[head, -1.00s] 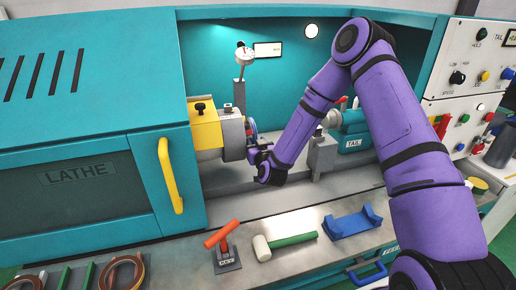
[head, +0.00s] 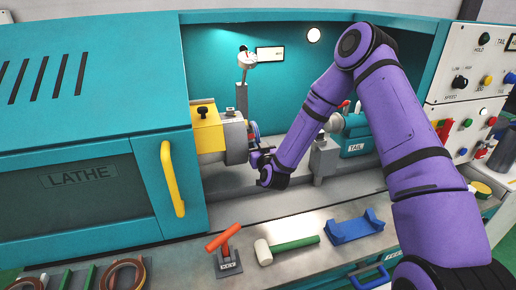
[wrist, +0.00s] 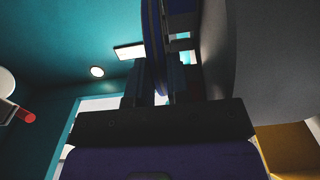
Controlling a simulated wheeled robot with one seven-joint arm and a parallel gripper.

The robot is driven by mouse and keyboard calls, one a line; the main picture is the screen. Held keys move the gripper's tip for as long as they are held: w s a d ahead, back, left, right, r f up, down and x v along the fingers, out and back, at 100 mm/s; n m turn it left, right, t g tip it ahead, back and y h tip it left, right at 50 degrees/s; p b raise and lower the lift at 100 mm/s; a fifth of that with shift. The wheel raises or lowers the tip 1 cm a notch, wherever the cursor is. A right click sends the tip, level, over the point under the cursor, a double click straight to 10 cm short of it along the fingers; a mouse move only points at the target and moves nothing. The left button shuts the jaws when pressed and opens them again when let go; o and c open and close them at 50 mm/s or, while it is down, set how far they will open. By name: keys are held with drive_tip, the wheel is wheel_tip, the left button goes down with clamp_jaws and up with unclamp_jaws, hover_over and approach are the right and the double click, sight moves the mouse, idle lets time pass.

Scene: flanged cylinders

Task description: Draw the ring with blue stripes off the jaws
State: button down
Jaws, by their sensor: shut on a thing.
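The ring with blue stripes (head: 254,132) is at the right face of the grey lathe chuck (head: 235,141), standing on edge. In the wrist view the ring (wrist: 154,45) runs upright between the two dark fingers of my gripper (wrist: 158,88), which is shut on its rim. In the head view my gripper (head: 257,155) reaches the ring from the right and below. The large grey chuck face (wrist: 270,60) is close on the right in the wrist view, with a narrow gap holding dark blue parts. How far the ring sits on the jaws is hidden.
The tailstock (head: 355,135) stands right of my forearm. A yellow door handle (head: 172,178) is at left.

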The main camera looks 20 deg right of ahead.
drive_tip(key=shift+d, duration=0.95)
idle(0.8)
drive_tip(key=shift+d+g, duration=0.3)
drive_tip(key=shift+d, duration=0.15)
idle(1.0)
idle(0.3)
drive_tip(key=shift+d, duration=1.25)
